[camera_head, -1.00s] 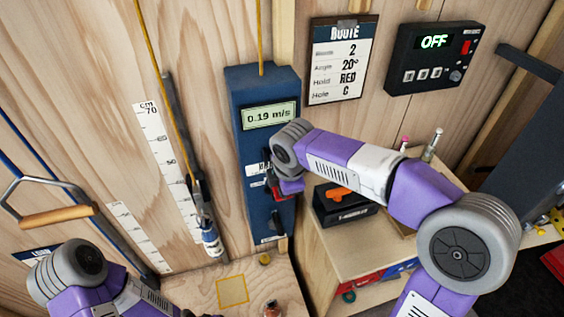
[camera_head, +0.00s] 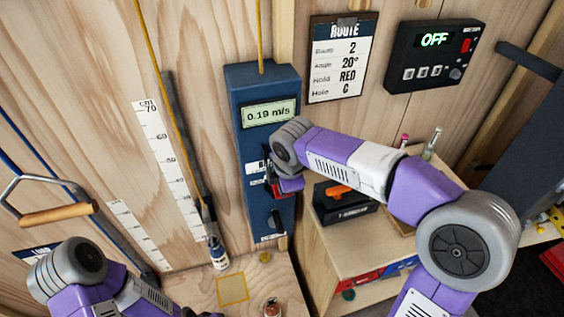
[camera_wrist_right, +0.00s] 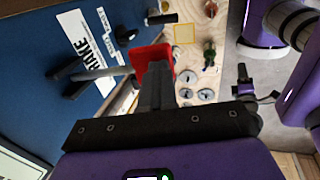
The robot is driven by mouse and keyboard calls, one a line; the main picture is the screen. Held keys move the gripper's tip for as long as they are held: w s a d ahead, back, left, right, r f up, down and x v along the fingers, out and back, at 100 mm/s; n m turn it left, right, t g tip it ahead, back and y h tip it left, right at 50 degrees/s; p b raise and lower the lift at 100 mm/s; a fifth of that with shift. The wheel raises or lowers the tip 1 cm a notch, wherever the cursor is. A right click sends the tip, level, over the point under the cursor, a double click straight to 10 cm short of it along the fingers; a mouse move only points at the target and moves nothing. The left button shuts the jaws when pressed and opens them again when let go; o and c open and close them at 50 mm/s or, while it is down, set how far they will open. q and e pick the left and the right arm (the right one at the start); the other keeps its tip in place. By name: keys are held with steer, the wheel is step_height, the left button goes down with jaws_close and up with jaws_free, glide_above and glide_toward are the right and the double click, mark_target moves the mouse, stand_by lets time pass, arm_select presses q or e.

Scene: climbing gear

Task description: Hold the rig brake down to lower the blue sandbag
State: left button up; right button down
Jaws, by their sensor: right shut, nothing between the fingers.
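The blue sandbag (camera_head: 217,252), blue and white, hangs on the yellow rope (camera_head: 180,125) beside the cm scale, low over the wooden floor panel. The blue rig box (camera_head: 252,160) reads 0.19 m/s. Its brake lever has a red end (camera_wrist_right: 152,58), at my right gripper (camera_wrist_right: 157,85), which is shut with nothing between its fingers. The fingers overlap the red end in the right wrist view; exact contact is hard to see. In the head view my right wrist hides most of the lever. My left gripper (camera_wrist_right: 245,88) shows small in the wrist view; its jaw state is unclear.
A yellow square outline (camera_head: 232,290) is on the floor panel just below and right of the sandbag. A wooden handle (camera_head: 58,215) hangs at the left. A shelf (camera_head: 365,250) with a dark box stands right of the rig. The wall control box (camera_head: 432,57) reads OFF.

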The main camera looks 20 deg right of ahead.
steer(key=shift+r+p, duration=0.25)
steer(key=shift+p, duration=0.25)
steer(key=p+v, duration=0.4)
steer(key=v, duration=0.9)
steer(key=shift+w+r, duration=0.2)
steer(key=shift+r, duration=0.15)
